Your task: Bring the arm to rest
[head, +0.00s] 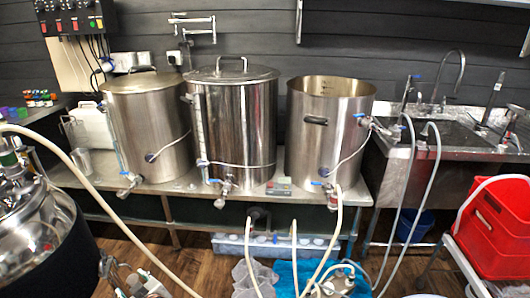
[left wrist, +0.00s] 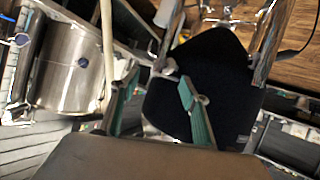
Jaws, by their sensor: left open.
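A black shape with a rounded top lies behind the fingers, and a pale hose runs close by the left finger. My right gripper is not in view.
Three steel kettles (head: 234,125) stand on a steel bench (head: 270,187). A steel vessel (head: 25,215) is close at the left. Pale hoses (head: 110,214) cross the foreground. A sink (head: 440,135) and red bin (head: 497,225) are at the right.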

